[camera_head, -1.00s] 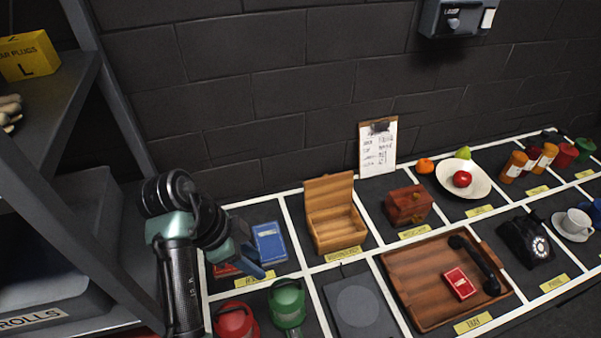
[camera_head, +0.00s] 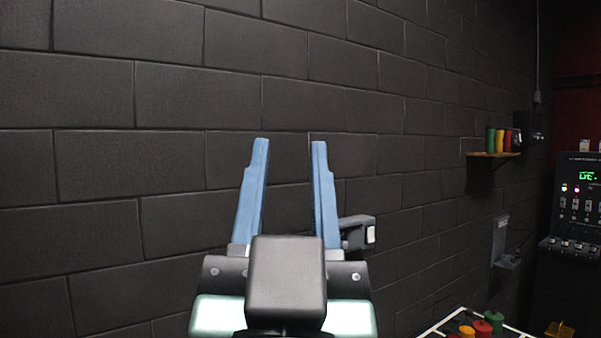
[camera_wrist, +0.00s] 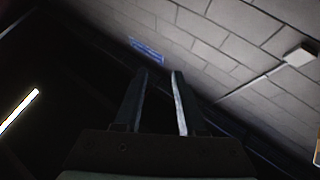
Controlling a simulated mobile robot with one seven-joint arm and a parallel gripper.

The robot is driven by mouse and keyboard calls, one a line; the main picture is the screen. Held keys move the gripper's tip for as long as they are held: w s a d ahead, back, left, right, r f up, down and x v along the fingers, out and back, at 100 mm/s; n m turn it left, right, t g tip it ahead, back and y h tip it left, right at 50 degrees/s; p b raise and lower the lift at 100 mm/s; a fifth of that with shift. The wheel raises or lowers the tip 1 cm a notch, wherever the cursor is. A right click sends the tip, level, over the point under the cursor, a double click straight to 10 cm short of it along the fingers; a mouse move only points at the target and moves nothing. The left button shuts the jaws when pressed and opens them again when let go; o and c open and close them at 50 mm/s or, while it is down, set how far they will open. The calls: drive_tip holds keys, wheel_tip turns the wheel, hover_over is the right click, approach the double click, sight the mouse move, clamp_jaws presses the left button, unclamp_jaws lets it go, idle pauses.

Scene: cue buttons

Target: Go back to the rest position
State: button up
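My gripper (camera_head: 288,150) is raised in front of the head camera, with its two blue fingers pointing up and spread apart. Nothing is between the fingers. In the wrist view my gripper (camera_wrist: 162,75) also shows its fingers apart and empty, against the upper wall and dark space overhead.
A dark block wall (camera_head: 100,170) fills the background. A small shelf (camera_head: 494,154) with coloured cans is at right, beside a control panel (camera_head: 578,200) with lights. A table corner (camera_head: 440,326) with several coloured containers shows at the lower right. The space around my gripper looks clear.

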drive_tip(key=shift+n+t, duration=0.4)
drive_tip(key=shift+t, duration=0.4)
drive_tip(key=s+r, duration=0.2)
drive_tip(key=s, duration=0.1)
drive_tip(key=shift+s+d+r, duration=0.3)
drive_tip(key=shift+d, duration=0.1)
drive_tip(key=shift+f, duration=0.1)
wheel_tip(320, 180, down, 5)
drive_tip(key=b, duration=0.5)
